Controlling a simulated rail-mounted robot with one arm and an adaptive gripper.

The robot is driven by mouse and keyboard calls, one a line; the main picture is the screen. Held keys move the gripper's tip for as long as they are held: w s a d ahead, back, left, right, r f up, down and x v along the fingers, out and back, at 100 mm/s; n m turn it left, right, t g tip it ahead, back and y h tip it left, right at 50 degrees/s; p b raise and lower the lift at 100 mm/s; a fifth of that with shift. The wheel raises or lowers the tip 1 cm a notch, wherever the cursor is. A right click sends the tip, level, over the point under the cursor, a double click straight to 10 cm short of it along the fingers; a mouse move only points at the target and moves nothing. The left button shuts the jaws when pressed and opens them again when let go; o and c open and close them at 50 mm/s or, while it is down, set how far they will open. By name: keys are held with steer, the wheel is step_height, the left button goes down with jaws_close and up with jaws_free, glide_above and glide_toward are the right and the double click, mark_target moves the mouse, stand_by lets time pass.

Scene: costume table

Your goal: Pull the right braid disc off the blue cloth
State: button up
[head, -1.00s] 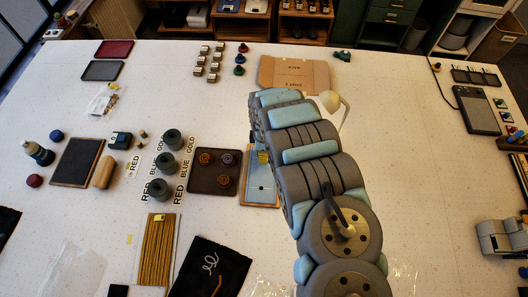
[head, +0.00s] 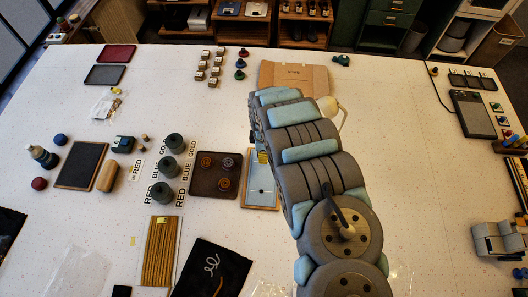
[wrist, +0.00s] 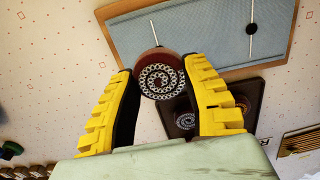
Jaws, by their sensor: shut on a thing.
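The right braid disc (wrist: 159,77), dark red with white braided rings, sits between my gripper's (wrist: 159,68) two yellow fingers in the wrist view. My gripper is shut on it. The disc overlaps the wooden edge of the board with the blue cloth (wrist: 200,35); I cannot tell whether it touches the cloth. A thin pin line runs on the cloth above the disc, and another with a dark round spot lies to the right. In the head view my arm covers the disc and much of the board; the blue cloth (head: 260,181) shows at its near end.
A dark tray (head: 199,188) with several braided discs stands just left of the board; it also shows below the disc in the wrist view (wrist: 250,98). Green spools stand farther left. A cardboard piece (head: 293,75) lies behind. The table right of my arm is mostly clear.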

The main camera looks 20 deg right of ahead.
steer(key=shift+r+p, duration=3.15)
steer(key=shift+r, duration=0.65)
step_height(320, 180, up, 2)
steer(key=shift+r+p, duration=0.15)
steer(key=shift+p, duration=0.25)
steer(key=shift+w, duration=0.1)
